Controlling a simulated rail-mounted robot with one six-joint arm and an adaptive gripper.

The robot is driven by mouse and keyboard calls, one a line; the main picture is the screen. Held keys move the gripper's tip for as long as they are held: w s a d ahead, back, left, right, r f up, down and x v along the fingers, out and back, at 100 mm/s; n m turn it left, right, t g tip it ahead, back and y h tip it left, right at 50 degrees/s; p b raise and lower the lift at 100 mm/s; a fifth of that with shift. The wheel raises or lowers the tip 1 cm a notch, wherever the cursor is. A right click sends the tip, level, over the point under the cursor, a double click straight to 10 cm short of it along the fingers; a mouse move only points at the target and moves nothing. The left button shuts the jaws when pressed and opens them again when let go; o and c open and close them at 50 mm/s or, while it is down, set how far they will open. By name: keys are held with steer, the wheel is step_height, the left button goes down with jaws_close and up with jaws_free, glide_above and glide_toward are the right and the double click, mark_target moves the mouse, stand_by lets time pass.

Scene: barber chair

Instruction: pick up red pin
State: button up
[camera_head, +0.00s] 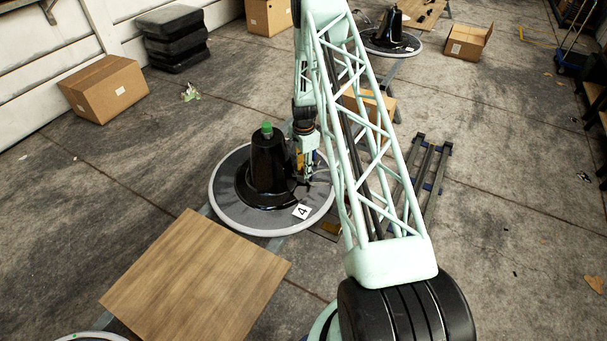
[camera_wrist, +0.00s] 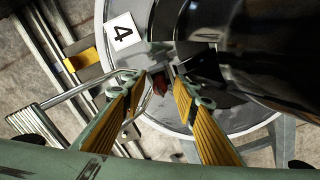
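A small dark red piece (camera_wrist: 160,84), likely the red pin, shows in the wrist view between and beyond my fingertips, beside the black base; its shape is partly hidden. My gripper (camera_wrist: 159,77) is open, with yellow-padded fingers on either side of the red piece in the picture. I cannot tell whether they touch it. In the head view my gripper (camera_head: 307,176) is low over the round grey platform (camera_head: 229,190), just right of the black cone-shaped base (camera_head: 268,165). The red piece cannot be made out in the head view.
The black base has a green top (camera_head: 267,128) and stands close beside my gripper. A white "4" label (camera_head: 302,211) lies on the platform. A wooden board (camera_head: 195,278) is at front left. Metal rails (camera_head: 425,178) are at right. Cardboard boxes (camera_head: 104,88) stand farther back.

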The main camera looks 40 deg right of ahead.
steer(key=shift+c, duration=0.6)
jaws_close()
steer(key=shift+r, duration=0.1)
steer(key=shift+r, duration=1.35)
steer(key=s+a+r, duration=0.1)
steer(key=s+a, duration=0.2)
steer(key=s, duration=0.4)
steer(key=s+a+r+p, duration=0.1)
steer(key=s+a, duration=0.3)
steer(key=s, duration=0.3)
steer(key=shift+s+p, duration=0.2)
steer(key=shift+p, duration=0.1)
steer(key=shift+r, duration=0.15)
step_height(320, 180, up, 8)
steer(key=p, duration=0.7)
steer(key=shift+r, duration=0.15)
